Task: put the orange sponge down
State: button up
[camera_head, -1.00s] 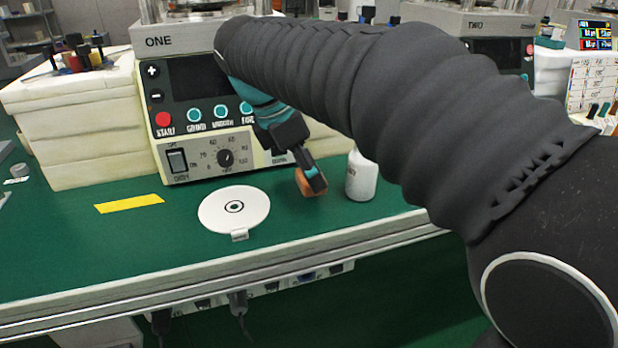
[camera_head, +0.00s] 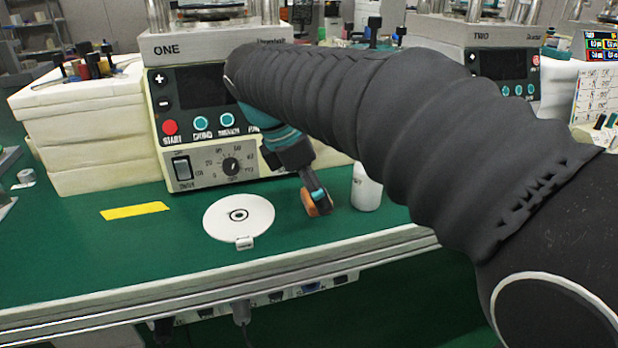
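The orange sponge (camera_head: 310,203) is a small orange piece at the tip of my gripper (camera_head: 318,203). The dark fingers point down and are closed against the sponge, partly covering it. The sponge is at or just above the green bench top (camera_head: 140,250); I cannot tell whether it touches. It is between a white disc with a ring mark (camera_head: 238,217) on the left and a white bottle (camera_head: 366,188) close on the right. My arm hides part of the machine behind.
Machine ONE (camera_head: 208,125) stands just behind my gripper, with white blocks (camera_head: 100,140) to its left. A yellow strip (camera_head: 135,211) lies left of the disc. The bench's front edge (camera_head: 220,283) is near.

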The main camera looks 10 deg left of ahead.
jog(key=p+v, duration=0.1)
jog(key=v, duration=1.1)
jog(key=shift+r, duration=0.1)
jog(key=shift+s, duration=0.1)
